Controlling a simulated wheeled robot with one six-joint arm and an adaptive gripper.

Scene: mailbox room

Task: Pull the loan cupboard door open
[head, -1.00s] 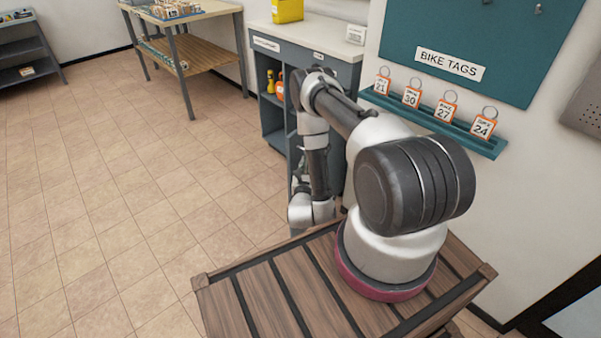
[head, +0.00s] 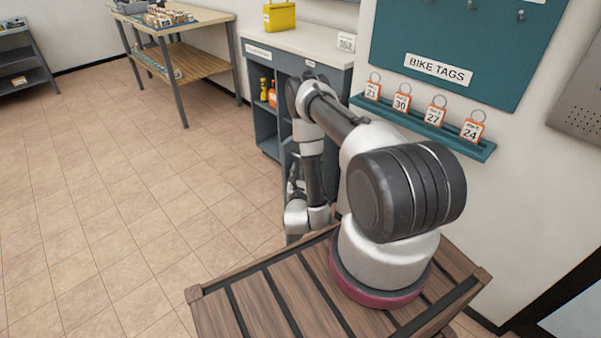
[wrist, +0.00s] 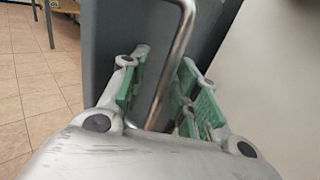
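The loan cupboard is a grey-blue cabinet (head: 261,110) under a pale countertop, behind my arm in the head view. Its left side has open shelves; its right front is largely hidden by my arm. In the wrist view, a dark grey panel (wrist: 112,35), seemingly the door, fills the middle. A bent metal bar handle (wrist: 182,35) runs down between my gripper's green-padded fingers (wrist: 162,88). The fingers stand apart around the handle, with a gap showing beside it; I cannot tell whether either pad touches it. In the head view my arm hides the fingers.
A teal rail with bike tags (head: 432,117) juts from the wall right of the cupboard. A yellow box (head: 280,15) and a small number sign (head: 346,43) stand on the countertop. A wooden table (head: 200,62) is farther back. The tiled floor (head: 110,190) at left is clear.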

